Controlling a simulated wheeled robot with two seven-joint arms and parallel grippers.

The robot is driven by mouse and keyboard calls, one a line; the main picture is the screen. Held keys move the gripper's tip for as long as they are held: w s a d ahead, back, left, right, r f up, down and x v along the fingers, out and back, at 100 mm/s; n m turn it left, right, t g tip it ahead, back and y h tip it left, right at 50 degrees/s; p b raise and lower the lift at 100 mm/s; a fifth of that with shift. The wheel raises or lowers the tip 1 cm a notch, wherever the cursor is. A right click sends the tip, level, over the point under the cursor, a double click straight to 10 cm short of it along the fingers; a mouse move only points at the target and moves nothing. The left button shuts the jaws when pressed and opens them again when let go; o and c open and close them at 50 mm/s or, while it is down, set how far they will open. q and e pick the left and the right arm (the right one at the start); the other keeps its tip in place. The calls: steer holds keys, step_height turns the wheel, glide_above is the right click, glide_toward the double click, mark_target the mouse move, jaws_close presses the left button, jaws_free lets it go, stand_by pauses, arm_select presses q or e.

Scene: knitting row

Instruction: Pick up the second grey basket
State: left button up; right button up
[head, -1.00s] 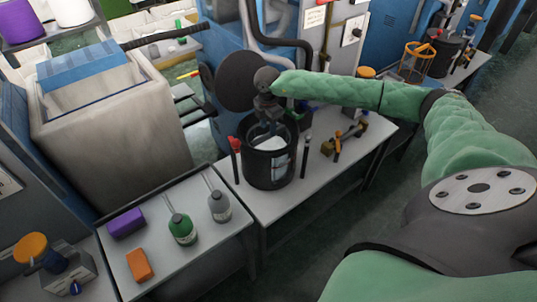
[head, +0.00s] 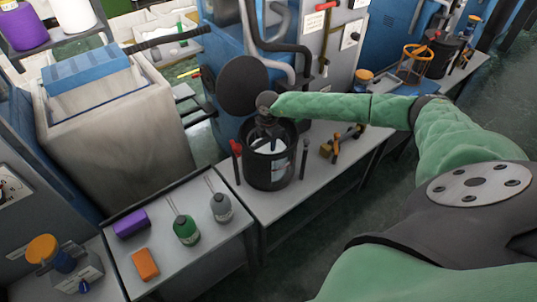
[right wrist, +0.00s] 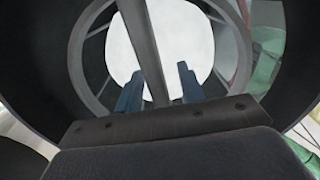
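A dark grey, bucket-like basket (head: 268,172) stands upright on the white-topped table in the head view. It holds something white and has a pale label on its side. My right gripper (head: 266,132) reaches down at its top opening. In the right wrist view, the blue fingers of my right gripper (right wrist: 160,90) are apart, with a grey bar (right wrist: 143,42) of the basket passing between them; I cannot tell whether they touch it. The basket's dark wall (right wrist: 45,65) and white content (right wrist: 178,42) fill much of that view. My left gripper is not in view.
Red-handled (head: 236,160) and dark upright tools (head: 304,158) flank the basket closely. Bottles (head: 185,229), a purple block (head: 131,222) and an orange block (head: 144,264) sit on the nearer table. Another dark basket (head: 437,58) and an orange wire basket (head: 414,64) stand farther right.

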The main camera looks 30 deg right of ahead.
steer(key=shift+f, duration=0.2)
jaws_close()
steer(key=shift+r, duration=0.15)
